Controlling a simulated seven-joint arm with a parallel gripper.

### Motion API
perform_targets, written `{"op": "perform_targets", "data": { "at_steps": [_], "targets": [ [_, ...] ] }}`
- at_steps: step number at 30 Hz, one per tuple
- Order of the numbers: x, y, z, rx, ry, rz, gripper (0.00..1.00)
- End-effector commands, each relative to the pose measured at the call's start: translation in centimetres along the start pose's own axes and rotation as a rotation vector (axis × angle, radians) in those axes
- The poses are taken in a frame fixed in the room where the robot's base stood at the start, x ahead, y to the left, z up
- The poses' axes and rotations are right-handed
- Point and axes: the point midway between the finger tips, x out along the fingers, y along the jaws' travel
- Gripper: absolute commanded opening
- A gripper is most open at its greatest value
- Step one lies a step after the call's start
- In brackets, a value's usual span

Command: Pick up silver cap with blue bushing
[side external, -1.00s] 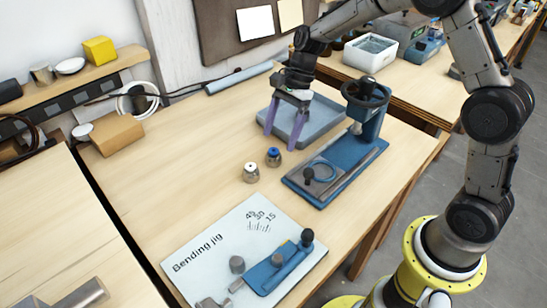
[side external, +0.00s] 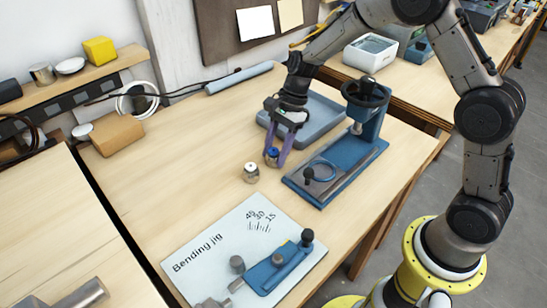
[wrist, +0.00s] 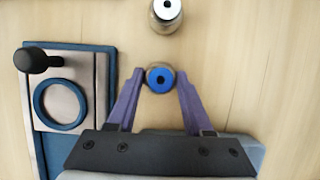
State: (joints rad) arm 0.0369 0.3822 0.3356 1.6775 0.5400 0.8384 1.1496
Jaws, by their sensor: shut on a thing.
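The silver cap with blue bushing (side external: 272,154) stands upright on the wooden table, between the purple fingers of my gripper (side external: 275,161). In the wrist view, the blue bushing (wrist: 160,78) shows from above with a dark hole in its middle, and the silver rim shows around it. The fingertips of my gripper (wrist: 159,80) are closed on its two sides. In the side view one finger partly covers the cap. I cannot see any gap between the cap's base and the table.
A silver cap with a white bushing (side external: 251,172) stands close by, also in the wrist view (wrist: 166,10). The blue press (side external: 335,170) is to the right and a grey tray (side external: 318,118) behind. The bending jig board (side external: 225,250) lies in front. Bare table lies to the left.

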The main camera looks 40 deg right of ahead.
Motion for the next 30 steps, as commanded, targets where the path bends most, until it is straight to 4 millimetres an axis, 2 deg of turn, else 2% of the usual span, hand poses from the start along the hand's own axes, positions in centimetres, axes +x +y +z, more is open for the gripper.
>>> {"op": "perform_targets", "data": {
  "at_steps": [1,5,6,15,20,25,30],
  "targets": [
    [0.0,0.0,0.0,0.000,0.000,0.000,0.25],
    [0.0,0.0,0.0,0.000,0.000,0.000,0.02],
    [0.0,0.0,0.0,0.000,0.000,-0.001,0.00],
    [-0.2,-0.1,0.1,-0.001,0.000,-0.002,0.00],
    [-0.9,-0.1,0.4,-0.001,-0.001,-0.003,0.00],
    [-3.1,-0.1,1.3,-0.002,0.000,-0.006,0.00],
    [-6.3,2.7,2.1,-0.002,-0.001,-0.006,0.00]
  ]
}}
